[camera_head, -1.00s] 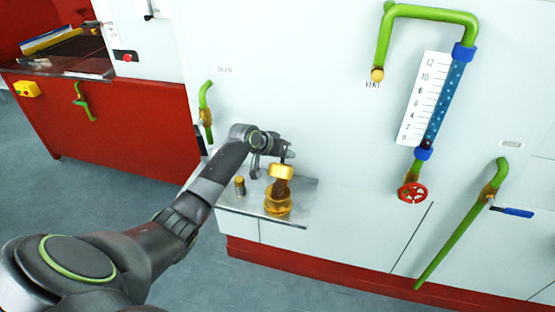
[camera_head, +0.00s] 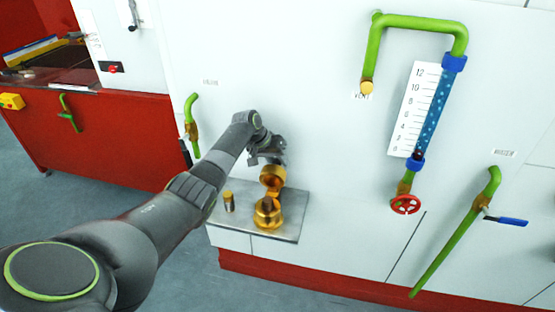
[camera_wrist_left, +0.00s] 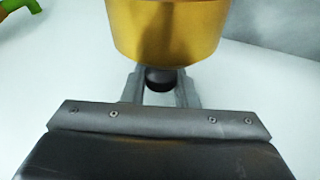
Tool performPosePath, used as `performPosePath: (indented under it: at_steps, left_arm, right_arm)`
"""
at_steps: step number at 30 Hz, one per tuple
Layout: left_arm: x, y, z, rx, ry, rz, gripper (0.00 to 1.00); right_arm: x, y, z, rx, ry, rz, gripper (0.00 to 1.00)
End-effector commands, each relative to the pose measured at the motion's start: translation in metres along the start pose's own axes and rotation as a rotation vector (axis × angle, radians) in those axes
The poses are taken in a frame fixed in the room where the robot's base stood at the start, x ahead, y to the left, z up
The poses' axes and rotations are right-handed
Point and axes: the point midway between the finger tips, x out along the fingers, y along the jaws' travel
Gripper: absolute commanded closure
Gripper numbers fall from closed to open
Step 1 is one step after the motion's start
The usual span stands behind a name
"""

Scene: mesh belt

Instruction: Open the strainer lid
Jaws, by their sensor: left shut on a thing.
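The brass strainer body (camera_head: 268,217) stands on the metal shelf. Its brass lid (camera_head: 272,179) is raised above the body and tilted back, with its round face showing toward me. My left gripper (camera_head: 277,160) is behind and above the lid. In the left wrist view the lid (camera_wrist_left: 182,32) fills the top middle, and a dark knob (camera_wrist_left: 160,79) below it sits between the two fingers (camera_wrist_left: 159,92), which are shut on it. The lid hides the fingertips in part. My right gripper is not in view.
A small brass part (camera_head: 228,202) stands on the shelf (camera_head: 293,222) left of the strainer. A green pipe (camera_head: 192,108) with a valve is on the wall to the left. A red handwheel (camera_head: 406,204) and a sight tube (camera_head: 433,112) are to the right.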

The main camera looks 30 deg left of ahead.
Motion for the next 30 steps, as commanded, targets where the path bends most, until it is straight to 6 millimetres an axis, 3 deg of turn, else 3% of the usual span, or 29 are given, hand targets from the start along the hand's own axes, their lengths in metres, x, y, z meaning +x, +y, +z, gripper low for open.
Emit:
performPosePath:
  at_steps: [18,19,23,30]
  left_arm:
    - [0.0084,-0.0048,0.0083,-0.005,-0.013,-0.004,1.0]
    - [0.0084,-0.0048,0.0084,-0.005,-0.013,-0.004,0.7]
    - [0.0072,-0.0041,0.0069,-0.004,-0.01,-0.003,0.53]
    - [0.0051,-0.0029,0.0046,-0.002,-0.005,-0.002,0.53]
  right_arm:
    - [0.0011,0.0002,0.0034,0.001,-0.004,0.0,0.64]
    - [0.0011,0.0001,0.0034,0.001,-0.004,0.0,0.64]
    - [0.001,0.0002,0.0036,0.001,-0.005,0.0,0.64]
    - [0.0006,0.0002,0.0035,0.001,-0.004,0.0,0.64]
